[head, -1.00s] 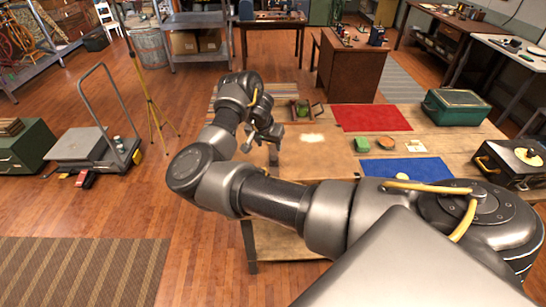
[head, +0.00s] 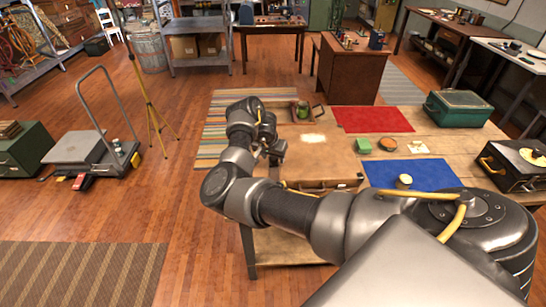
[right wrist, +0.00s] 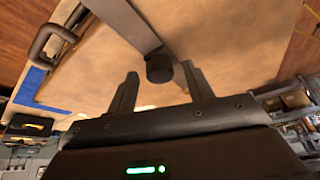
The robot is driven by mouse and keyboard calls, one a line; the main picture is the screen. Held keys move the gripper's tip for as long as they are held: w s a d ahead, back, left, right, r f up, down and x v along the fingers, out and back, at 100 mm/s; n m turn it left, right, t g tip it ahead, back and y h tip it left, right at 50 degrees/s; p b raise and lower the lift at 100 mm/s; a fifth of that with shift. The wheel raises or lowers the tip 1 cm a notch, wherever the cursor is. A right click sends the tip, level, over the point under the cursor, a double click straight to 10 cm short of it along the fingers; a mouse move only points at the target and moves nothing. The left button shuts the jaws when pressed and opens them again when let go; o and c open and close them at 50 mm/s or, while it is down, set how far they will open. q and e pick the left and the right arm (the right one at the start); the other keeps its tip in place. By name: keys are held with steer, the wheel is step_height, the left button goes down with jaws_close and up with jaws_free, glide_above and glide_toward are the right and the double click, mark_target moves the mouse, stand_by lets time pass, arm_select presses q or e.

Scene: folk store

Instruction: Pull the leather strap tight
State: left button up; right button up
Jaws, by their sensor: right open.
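A tan case-like leather surface (head: 318,165) lies on the worktable, with a dark handle at its front edge. In the right wrist view, a grey-brown band (right wrist: 125,22), perhaps the strap, crosses the tan surface (right wrist: 220,40). My right gripper (head: 276,152) is over the left part of the table. In the right wrist view, my right gripper (right wrist: 161,72) is open, with its fingers on either side of the cylinder; contact cannot be told. My left gripper is not in view.
A red mat (head: 372,119) and a blue mat (head: 430,175) lie on the table. A black case (head: 510,170) is at the right.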

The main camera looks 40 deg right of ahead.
jaws_close()
steer(key=shift+w+d+f+b, duration=0.1)
steer(key=shift+w+d+b, duration=0.7)
steer(key=shift+w+d, duration=0.45)
steer(key=shift+w, duration=0.35)
steer(key=shift+r, duration=0.2)
steer(key=shift+c, duration=1.9)
jaws_free()
steer(key=o, duration=0.4)
steer(key=shift+f, duration=0.15)
